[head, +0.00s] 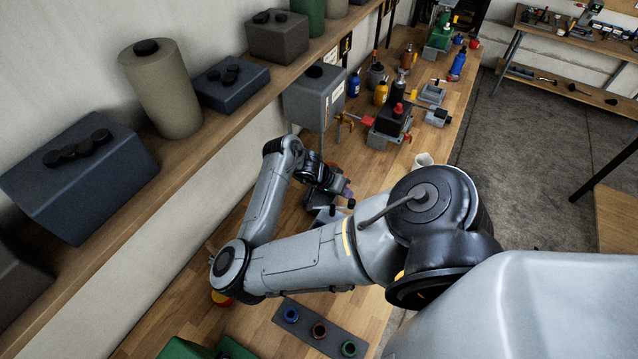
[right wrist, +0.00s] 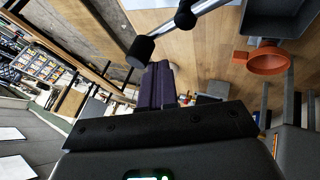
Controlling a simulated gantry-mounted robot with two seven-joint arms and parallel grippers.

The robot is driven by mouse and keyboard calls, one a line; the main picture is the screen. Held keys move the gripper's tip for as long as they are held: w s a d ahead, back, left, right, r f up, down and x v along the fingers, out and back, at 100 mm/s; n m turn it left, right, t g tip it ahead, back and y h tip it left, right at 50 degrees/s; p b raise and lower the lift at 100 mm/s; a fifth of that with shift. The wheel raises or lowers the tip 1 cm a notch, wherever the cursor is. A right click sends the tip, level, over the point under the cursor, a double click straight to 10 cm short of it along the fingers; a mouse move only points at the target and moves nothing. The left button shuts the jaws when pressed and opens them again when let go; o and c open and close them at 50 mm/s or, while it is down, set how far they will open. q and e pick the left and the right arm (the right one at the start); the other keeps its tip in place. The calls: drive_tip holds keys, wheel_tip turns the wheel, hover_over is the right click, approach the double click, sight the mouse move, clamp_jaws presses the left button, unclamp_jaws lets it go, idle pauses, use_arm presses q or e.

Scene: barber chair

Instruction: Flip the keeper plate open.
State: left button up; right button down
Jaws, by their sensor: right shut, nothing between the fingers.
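My right gripper (head: 346,191) is low over the wooden bench, largely hidden behind its own wrist in the head view. In the right wrist view its dark purple fingers (right wrist: 156,86) are together, with nothing between them. A grey fixture (head: 322,216) with black knobs is close beside the gripper. In the right wrist view a metal rod with a black knob (right wrist: 140,51) is close to the fingertips, with a second black ball (right wrist: 185,18) along it. I cannot tell whether they touch. I cannot pick out the keeper plate for certain. My left gripper is out of view.
A grey box (head: 314,97) on the wall side and a black block fixture (head: 391,119) stand farther along the bench. A dark strip with coloured rings (head: 320,330) lies nearer. An orange ring (right wrist: 267,62) shows in the right wrist view. A shelf (head: 185,140) overhangs at left.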

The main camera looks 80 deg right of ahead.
drive_tip(key=shift+s+a, duration=0.1)
idle(0.7)
drive_tip(key=shift+r, duration=0.1)
drive_tip(key=b+v, duration=0.1)
drive_tip(key=v, duration=0.9)
drive_tip(key=shift+w+r, duration=0.25)
drive_tip(key=shift+a, duration=0.1)
